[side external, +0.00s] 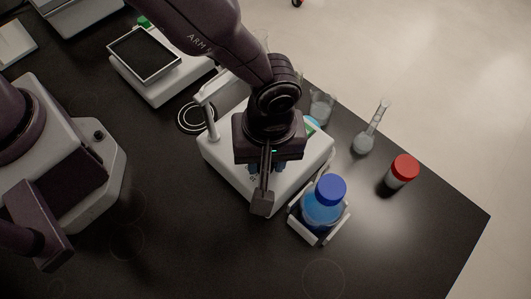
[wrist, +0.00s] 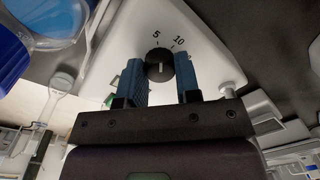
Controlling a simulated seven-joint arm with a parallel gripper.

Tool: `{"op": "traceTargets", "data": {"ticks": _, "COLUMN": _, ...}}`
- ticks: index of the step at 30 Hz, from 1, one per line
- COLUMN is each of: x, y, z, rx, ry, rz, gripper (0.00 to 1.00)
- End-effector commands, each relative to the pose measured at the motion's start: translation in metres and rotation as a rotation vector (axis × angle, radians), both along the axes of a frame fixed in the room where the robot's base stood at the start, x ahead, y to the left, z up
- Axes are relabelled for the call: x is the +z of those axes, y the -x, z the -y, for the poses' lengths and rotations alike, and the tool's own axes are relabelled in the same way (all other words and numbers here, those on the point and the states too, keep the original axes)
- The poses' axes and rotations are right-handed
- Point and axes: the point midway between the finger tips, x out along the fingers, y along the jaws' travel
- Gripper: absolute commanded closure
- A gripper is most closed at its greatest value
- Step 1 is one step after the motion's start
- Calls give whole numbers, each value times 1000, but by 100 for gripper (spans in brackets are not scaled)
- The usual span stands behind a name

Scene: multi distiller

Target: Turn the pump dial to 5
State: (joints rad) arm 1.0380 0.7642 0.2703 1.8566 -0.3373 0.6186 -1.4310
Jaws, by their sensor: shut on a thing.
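The pump dial (wrist: 160,72) is a round black knob with a short white mark on the white sloping face of the pump (wrist: 200,38). The printed numbers 5 and 10 sit just beyond it in the wrist view. The mark lies nearly upright in that view; its exact reading is hard to tell. My gripper (wrist: 158,60) has its two blue fingers on either side of the dial, shut on it. In the side view my gripper (side external: 267,167) is over the front of the pump (side external: 222,155), and hides the dial.
A blue-capped bottle (side external: 323,207) of blue liquid stands in a white holder close to the right of the pump. A red-capped bottle (side external: 402,171), a flask (side external: 367,138) and a beaker (side external: 321,105) stand farther right and back. The black table's front is clear.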

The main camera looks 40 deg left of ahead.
Motion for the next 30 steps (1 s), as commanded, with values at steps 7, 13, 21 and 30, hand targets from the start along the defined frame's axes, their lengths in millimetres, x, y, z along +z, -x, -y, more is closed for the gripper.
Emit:
{"op": "traceTargets", "data": {"ticks": 7, "x": 1, "y": 1, "z": 0, "rx": 89, "ry": 0, "rz": -2, "gripper": 93}}
{"op": "traceTargets", "data": {"ticks": 13, "x": 1, "y": 1, "z": 0, "rx": 116, "ry": 0, "rz": -1, "gripper": 93}}
{"op": "traceTargets", "data": {"ticks": 21, "x": 1, "y": 1, "z": 0, "rx": 120, "ry": 1, "rz": -2, "gripper": 93}}
{"op": "traceTargets", "data": {"ticks": 30, "x": 1, "y": 0, "z": 0, "rx": 119, "ry": 0, "rz": -1, "gripper": 44}}
